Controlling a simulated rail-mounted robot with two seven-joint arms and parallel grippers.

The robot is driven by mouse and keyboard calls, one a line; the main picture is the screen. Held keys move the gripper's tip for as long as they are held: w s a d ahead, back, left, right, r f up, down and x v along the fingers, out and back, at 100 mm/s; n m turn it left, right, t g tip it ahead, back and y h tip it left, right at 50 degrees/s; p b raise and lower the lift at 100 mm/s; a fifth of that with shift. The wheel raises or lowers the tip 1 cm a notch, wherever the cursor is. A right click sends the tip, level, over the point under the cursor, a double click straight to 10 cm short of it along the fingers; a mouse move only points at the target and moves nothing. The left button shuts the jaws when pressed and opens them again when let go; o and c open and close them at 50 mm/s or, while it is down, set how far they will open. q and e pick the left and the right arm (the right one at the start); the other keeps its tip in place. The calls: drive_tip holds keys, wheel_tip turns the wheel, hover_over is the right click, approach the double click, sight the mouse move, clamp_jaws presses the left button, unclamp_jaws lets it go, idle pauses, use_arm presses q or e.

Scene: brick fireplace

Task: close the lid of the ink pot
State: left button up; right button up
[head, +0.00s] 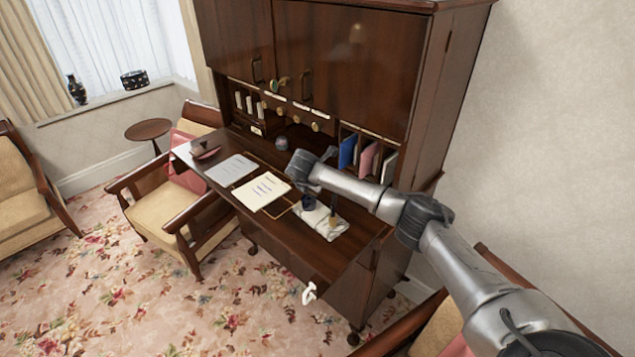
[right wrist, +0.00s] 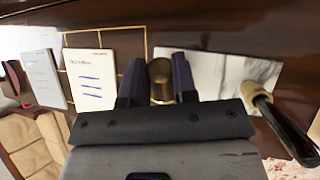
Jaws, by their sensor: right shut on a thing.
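My right gripper (right wrist: 158,75) points down at the desk, its two dark fingers on either side of a round brass piece, which looks like part of the ink pot (right wrist: 161,82). The fingers are shut on it. The piece stands at the edge of a white marble stand (right wrist: 215,72). In the head view my right gripper (head: 309,203) is low over the stand (head: 330,225), and its dark fingers hide the pot. I cannot tell the lid's angle. My left gripper is not in view.
A pen holder (head: 333,218) rises from the stand, close beside the gripper. Cream paper (head: 261,191) and a grey sheet (head: 231,169) lie to the left on the desk. Blue and pink books (head: 347,152) stand in the shelf behind. The desk's front edge is near.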

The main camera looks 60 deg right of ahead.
sight(306, 201)
drive_tip(key=a+h+b, duration=0.1)
drive_tip(key=h+b, duration=0.1)
drive_tip(key=b, duration=0.1)
drive_tip(key=a+f+n+h+b, duration=0.1)
drive_tip(key=h+b, duration=0.1)
drive_tip(key=b, duration=0.2)
drive_tip(key=h+b, duration=0.2)
drive_tip(key=b, duration=0.2)
drive_tip(key=shift+w+a+f+g+h, duration=0.3)
drive_tip(key=shift+w+a+f+g, duration=0.1)
drive_tip(key=shift+a+f+n+h+b, duration=0.1)
drive_tip(key=shift+a+n+h+b, duration=0.15)
drive_tip(key=shift+h+b, duration=0.45)
drive_tip(key=shift+b, duration=0.5)
drive_tip(key=o, duration=0.9)
drive_tip(key=shift+o, duration=0.2)
